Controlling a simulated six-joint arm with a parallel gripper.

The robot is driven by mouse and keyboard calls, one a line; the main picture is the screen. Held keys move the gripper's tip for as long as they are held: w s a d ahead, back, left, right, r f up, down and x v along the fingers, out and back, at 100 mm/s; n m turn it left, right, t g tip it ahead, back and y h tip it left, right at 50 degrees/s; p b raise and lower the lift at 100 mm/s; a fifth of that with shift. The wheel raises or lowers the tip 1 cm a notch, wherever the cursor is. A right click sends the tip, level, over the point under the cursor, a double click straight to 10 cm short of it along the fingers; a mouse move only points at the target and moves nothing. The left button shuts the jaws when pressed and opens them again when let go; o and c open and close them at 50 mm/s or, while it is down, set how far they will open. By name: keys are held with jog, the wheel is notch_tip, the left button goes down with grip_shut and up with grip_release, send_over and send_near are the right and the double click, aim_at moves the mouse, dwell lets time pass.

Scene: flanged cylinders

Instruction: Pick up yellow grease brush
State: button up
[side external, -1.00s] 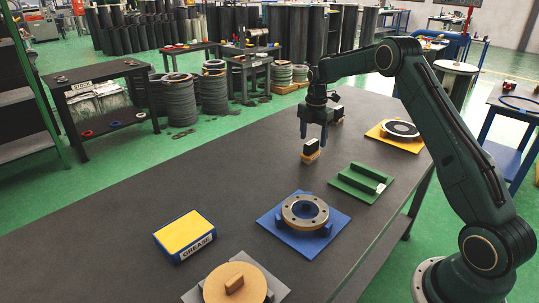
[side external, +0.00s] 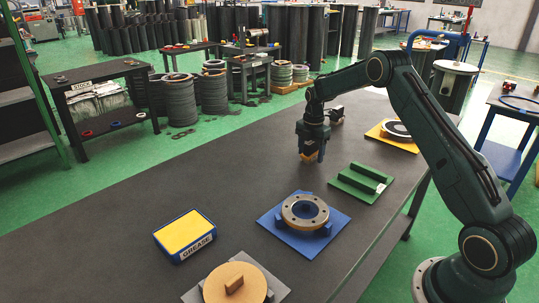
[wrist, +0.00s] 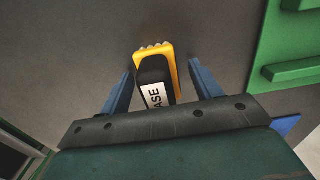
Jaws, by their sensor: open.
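The yellow grease brush (wrist: 168,60) lies on the dark table in the wrist view, with a black top and a white label. Its bristles show at the far end. In the side external view the brush (side external: 309,155) is mostly hidden by my gripper (side external: 312,155), which is down over it. In the wrist view my gripper (wrist: 160,92) is open, with one blue finger on each side of the brush.
A green fixture (side external: 360,182) stands close by on the right. A blue plate with a flanged ring (side external: 305,209), a yellow grease box (side external: 184,235) and a tan disc (side external: 236,285) are nearer the camera. A yellow plate (side external: 377,132) is behind. The table left of the brush is clear.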

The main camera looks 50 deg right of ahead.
aim_at(312, 142)
jog(key=shift+c, duration=0.2)
dwell(0.3)
jog(key=c, duration=1.1)
notch_tip(312, 142, up, 20)
dwell(0.5)
jog(key=shift+o, duration=1.3)
jog(key=shift+c, duration=0.4)
